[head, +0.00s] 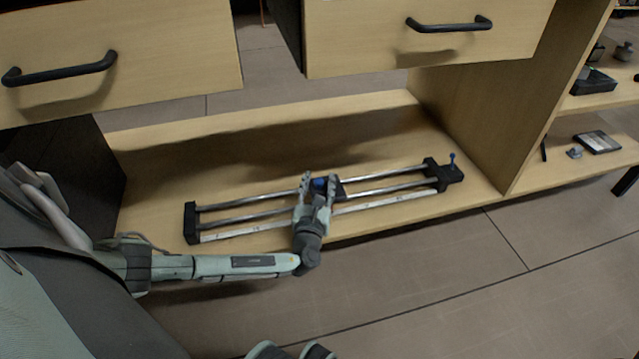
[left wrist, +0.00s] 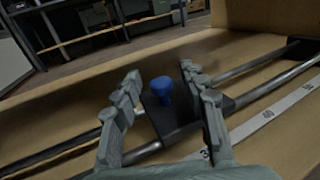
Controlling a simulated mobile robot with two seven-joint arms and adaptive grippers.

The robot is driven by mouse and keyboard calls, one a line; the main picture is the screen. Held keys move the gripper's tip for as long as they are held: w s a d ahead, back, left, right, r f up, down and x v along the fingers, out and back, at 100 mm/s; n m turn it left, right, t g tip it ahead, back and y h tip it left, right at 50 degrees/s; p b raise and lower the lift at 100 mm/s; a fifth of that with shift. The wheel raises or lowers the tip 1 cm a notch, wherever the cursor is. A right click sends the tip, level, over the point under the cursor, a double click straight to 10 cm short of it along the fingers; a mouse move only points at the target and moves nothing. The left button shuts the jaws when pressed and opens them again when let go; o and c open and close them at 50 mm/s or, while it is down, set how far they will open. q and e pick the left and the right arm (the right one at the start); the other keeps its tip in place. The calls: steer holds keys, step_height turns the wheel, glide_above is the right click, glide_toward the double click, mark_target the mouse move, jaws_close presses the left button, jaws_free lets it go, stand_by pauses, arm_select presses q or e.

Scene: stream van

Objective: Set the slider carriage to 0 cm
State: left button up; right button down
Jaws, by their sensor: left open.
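The slider (head: 375,190) lies on the low wooden shelf, with metal rails between a black left end block (head: 191,222) and a black right end block (head: 443,175). A white ruler strip (head: 385,204) runs along its front. The dark carriage (head: 341,187) with a blue knob (head: 319,184) sits near the middle of the rails. In the left wrist view the blue knob (left wrist: 162,90) stands on the carriage (left wrist: 172,118). My left gripper (head: 318,182) is open, with its fingers on either side of the knob, apparently apart from it.
Two drawers with black handles (head: 450,24) (head: 62,68) hang above the shelf. A wooden upright panel (head: 500,105) stands right of the slider. Small items, including a black box (head: 594,83), lie on shelves at the far right. The floor in front is clear.

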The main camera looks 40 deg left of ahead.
arm_select(q)
steer(key=shift+w+a, duration=0.1)
steer(key=shift+w, duration=0.15)
steer(key=shift+c, duration=0.2)
jaws_close()
